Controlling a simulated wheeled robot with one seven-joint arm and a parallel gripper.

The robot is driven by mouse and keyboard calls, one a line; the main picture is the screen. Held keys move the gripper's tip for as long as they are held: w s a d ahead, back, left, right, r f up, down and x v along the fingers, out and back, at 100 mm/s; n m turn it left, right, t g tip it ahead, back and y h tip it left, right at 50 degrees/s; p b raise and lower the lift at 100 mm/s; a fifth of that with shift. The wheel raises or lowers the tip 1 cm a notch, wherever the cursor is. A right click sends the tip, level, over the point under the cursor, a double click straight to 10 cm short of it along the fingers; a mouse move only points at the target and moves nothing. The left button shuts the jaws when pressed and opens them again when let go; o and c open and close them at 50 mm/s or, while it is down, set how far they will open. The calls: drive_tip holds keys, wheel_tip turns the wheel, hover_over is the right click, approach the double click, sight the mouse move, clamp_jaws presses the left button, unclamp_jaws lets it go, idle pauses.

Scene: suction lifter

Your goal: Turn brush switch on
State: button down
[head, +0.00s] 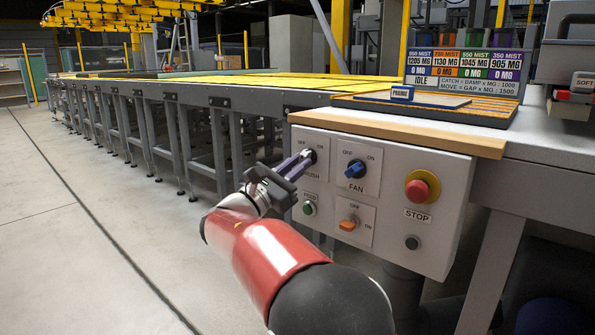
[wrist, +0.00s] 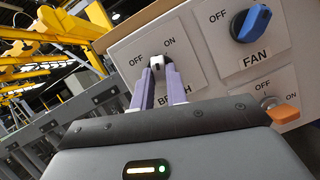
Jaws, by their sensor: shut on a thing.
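The brush switch (wrist: 157,63) is a small knob on a pale plate marked OFF and ON on the grey control panel. In the wrist view its visible end sits between my two purple fingertips, between the two labels. My gripper (wrist: 157,75) is shut on this knob. In the head view my gripper (head: 308,160) reaches the panel's upper left plate and hides the knob and part of the BRUSH label. The knob's exact pointing direction is hard to tell.
The blue FAN knob (head: 355,169) is to the right. A green FEED button (head: 308,208) and an orange switch (head: 348,224) sit below. The red STOP button (head: 417,190) and a black button (head: 412,242) are farther right. A wooden ledge (head: 390,134) overhangs the panel.

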drive_tip(key=m+g, duration=0.2)
drive_tip(key=m, duration=0.2)
drive_tip(key=m+g+h, duration=0.1)
drive_tip(key=m, duration=0.2)
drive_tip(key=shift+w+a+r+m+g+h, duration=0.1)
drive_tip(key=shift+w+a+m+g+h, duration=0.1)
drive_tip(key=shift+m+g+h, duration=0.15)
drive_tip(key=shift+m+g, duration=0.25)
drive_tip(key=shift+m, duration=0.1)
drive_tip(key=c, duration=1.4)
unclamp_jaws()
drive_tip(key=v, duration=0.8)
